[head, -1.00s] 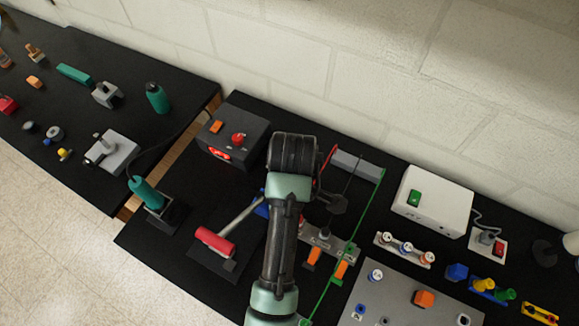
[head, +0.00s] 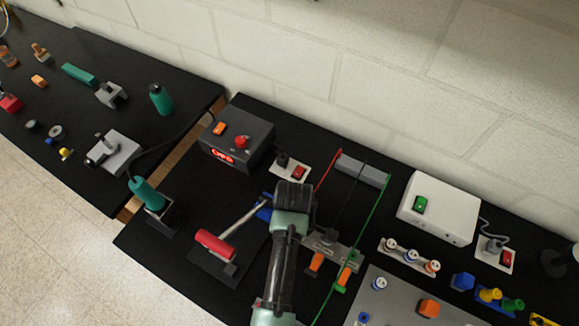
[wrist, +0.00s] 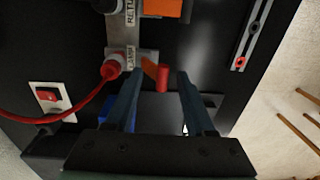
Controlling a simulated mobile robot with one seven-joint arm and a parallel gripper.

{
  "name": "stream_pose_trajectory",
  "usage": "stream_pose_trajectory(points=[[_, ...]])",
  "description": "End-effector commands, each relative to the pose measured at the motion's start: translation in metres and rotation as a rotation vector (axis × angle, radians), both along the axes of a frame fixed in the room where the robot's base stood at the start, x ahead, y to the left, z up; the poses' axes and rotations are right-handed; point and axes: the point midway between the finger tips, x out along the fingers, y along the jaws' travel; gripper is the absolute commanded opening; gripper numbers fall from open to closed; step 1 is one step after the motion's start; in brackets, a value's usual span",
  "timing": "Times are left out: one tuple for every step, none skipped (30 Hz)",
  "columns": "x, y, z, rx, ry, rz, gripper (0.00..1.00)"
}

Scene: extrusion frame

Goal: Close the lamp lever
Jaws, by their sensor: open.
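The lamp lever is an orange lever with a red rounded end (wrist: 163,78), at the block labelled LAMP (wrist: 130,58) in the wrist view. It looks raised off the block, though its exact angle is hard to tell. A red plug with a red wire (wrist: 112,68) is seated beside it. In the head view the fingers are hidden by my arm.
A second orange lever (head: 344,275) is close by, beside a green wire. A red-handled lever (head: 215,244) lies left of my arm. A red rocker switch (head: 299,172) is behind it. The white box (head: 438,207) stands to the right.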

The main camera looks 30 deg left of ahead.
Motion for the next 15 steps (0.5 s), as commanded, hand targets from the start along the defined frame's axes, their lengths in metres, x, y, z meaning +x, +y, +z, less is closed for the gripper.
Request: stream_pose_trajectory(points=[[-0.0001, 0.0, -0.0002, 0.0, 0.0, 0.0, 0.54], [-0.0001, 0.0, -0.0001, 0.0, 0.0, 0.0, 0.54], [-0.0001, 0.0, 0.0, 0.0, 0.0, 0.0, 0.54], [-0.0001, 0.0, 0.0, 0.0, 0.0, 0.0, 0.54], [-0.0001, 0.0, 0.0, 0.0, 0.0, 0.0, 0.51], [-0.0001, 0.0, 0.0001, 0.0, 0.0, 0.0, 0.44], [-0.0001, 0.0, 0.0001, 0.0, 0.0, 0.0, 0.38], [-0.0001, 0.0, 0.0002, 0.0, 0.0, 0.0, 0.33], [-0.0001, 0.0, 0.0002, 0.0, 0.0, 0.0, 0.26], [-0.0001, 0.0001, 0.0003, 0.0, 0.0, 0.0, 0.2], [-0.0001, 0.0, 0.0003, 0.0, 0.0, 0.0, 0.15], [-0.0001, 0.0001, 0.0003, 0.0, 0.0, 0.0, 0.08], [-0.0001, 0.0001, 0.0003, 0.0, 0.0, 0.0, 0.02], [-0.0001, 0.0001, 0.0003, 0.0, 0.0, 0.0, 0.0], [-0.0002, 0.0001, 0.0002, 0.0, 0.001, 0.0, 0.0]])
